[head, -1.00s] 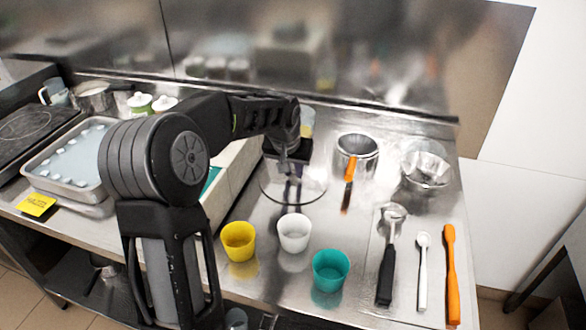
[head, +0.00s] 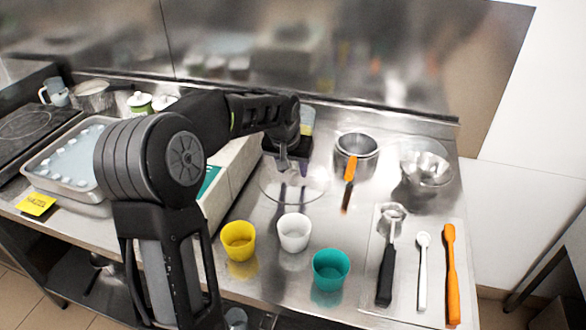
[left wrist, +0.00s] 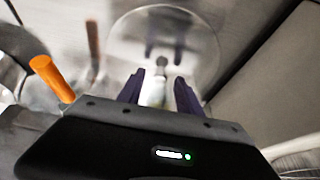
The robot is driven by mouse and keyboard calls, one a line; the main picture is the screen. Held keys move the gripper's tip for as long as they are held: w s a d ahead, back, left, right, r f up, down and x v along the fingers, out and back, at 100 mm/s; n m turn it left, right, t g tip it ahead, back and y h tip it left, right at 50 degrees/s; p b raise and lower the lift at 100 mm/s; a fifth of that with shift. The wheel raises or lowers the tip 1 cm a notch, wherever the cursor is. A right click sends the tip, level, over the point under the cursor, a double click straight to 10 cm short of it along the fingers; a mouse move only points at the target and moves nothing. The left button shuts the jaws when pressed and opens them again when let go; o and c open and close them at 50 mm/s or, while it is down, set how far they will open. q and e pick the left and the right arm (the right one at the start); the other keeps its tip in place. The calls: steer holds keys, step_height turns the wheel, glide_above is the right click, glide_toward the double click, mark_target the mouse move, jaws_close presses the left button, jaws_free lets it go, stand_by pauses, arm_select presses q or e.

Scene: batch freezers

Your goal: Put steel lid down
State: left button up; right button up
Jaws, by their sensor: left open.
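The steel lid (head: 266,188) is a round, shiny disc low over or on the steel counter, left of the pots; exact contact is hard to tell. It also shows in the left wrist view (left wrist: 200,50), with its small knob (left wrist: 161,66) beyond and between the fingertips. My left gripper (head: 292,168) is above the lid, pointing down, with its two dark fingers apart. In the left wrist view the left gripper (left wrist: 160,78) is open, with nothing clearly clamped. My right gripper is not in view.
Steel pots (head: 356,148) with an orange handle and a steel bowl (head: 426,170) stand to the right. Yellow (head: 238,240), white (head: 294,232) and teal (head: 331,270) cups stand in front. A pale bin (head: 232,175) is close on the left. Utensils lie at the right.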

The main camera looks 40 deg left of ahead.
arm_select(q)
steer(key=v, duration=1.1)
steer(key=shift+s+r, duration=0.1)
stand_by(0.4)
